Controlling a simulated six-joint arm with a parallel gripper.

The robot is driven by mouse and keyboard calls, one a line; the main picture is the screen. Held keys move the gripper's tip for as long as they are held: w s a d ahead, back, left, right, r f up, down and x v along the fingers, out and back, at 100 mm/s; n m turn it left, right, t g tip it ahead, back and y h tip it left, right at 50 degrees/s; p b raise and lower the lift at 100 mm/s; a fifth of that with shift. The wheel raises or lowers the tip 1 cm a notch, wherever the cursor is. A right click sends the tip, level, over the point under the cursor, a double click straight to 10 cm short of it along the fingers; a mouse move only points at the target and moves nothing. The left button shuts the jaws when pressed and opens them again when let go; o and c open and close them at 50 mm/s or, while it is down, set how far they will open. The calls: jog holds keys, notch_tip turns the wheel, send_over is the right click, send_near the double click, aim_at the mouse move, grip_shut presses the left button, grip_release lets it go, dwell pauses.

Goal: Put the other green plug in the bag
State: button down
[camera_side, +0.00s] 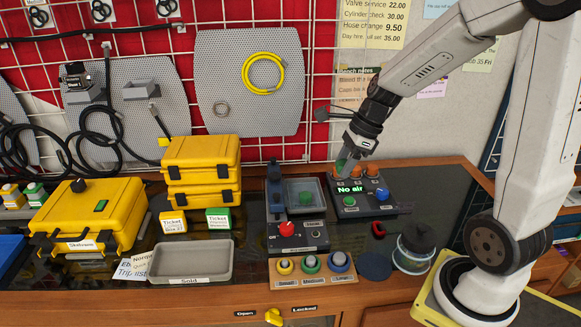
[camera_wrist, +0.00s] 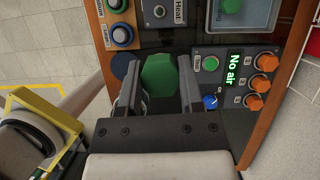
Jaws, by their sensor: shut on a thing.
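My gripper (camera_side: 350,166) is above the back of the black "No air" box, pointing down. In the wrist view my gripper (camera_wrist: 158,95) is shut on a green eight-sided plug (camera_wrist: 160,74), which sits between the two fingers. In the side view the held plug is mostly hidden by the fingers; a bit of green shows beside them. I cannot make out a bag for certain in either view.
The box (camera_side: 365,208) carries orange knobs, a green button and a blue knob. A clear round container with a black top (camera_side: 414,243) and a dark disc (camera_side: 375,266) stand in front. An empty "Sold" tray (camera_side: 191,280) and yellow cases (camera_side: 88,214) are left.

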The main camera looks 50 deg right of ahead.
jog(key=shift+w+d, duration=0.1)
dwell(0.3)
jog(key=w+d+f, duration=0.5)
jog(key=shift+f+m, duration=0.3)
jog(key=shift+f, duration=0.05)
jog(key=shift+d, duration=0.1)
send_over(299, 189)
jog(key=s, duration=0.1)
jog(key=shift+s+d+f, duration=0.1)
jog(key=shift+d+f, duration=0.1)
jog(key=shift+f, duration=2.15)
jog(key=shift+d+f, duration=0.15)
jog(key=shift+f, duration=2.15)
jog(key=shift+w+d+f, duration=0.1)
jog(key=shift+w+f, duration=0.2)
jog(key=shift+f, duration=1.55)
jog(key=shift+f, duration=0.1)
